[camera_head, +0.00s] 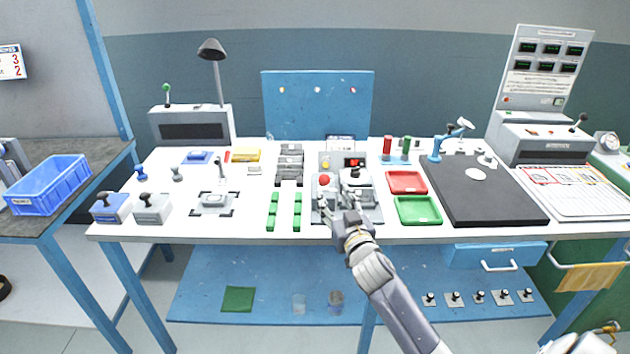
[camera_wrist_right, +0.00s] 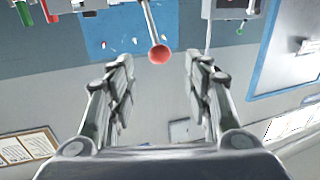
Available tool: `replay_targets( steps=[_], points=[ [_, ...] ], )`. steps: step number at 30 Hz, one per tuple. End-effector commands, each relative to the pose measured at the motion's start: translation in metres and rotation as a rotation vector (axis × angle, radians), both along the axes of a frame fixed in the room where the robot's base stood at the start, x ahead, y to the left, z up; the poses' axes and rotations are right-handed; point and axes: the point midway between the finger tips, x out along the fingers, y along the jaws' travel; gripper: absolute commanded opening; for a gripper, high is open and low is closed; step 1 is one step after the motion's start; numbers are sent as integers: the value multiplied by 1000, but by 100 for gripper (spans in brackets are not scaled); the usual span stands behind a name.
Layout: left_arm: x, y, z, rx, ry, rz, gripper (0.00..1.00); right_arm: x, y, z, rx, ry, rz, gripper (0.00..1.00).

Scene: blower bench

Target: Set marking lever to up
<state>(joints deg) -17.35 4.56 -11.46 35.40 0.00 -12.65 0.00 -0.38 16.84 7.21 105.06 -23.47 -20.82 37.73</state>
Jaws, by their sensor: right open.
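The likely marking lever ends in a red ball knob (camera_wrist_right: 159,54) on a thin metal rod. In the wrist view the knob shows between the two fingers, beyond their tips, with clear space on both sides. In the head view a red knob (camera_head: 324,180) sits at the left of the small grey marking machine (camera_head: 328,160) with a red display. My right gripper (camera_head: 345,198) is open and empty at the front of this machine and partly covers it. Whether the fingers touch anything there is hard to tell.
A red tray (camera_head: 406,182) and a green tray (camera_head: 418,210) lie right of the machine. Green blocks (camera_head: 272,211) stand close on its left. A dark mat (camera_head: 485,200) is farther right. A grey box with a green-knobbed lever (camera_head: 167,88) stands at the back left.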

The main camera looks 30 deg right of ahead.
Motion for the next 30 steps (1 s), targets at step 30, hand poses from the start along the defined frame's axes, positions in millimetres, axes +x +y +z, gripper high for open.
replay_targets(
  steps=[30],
  points=[
    [4,0,6,-1,-7,0,40,88,-25,0,-1,1,1,40]
  ],
)
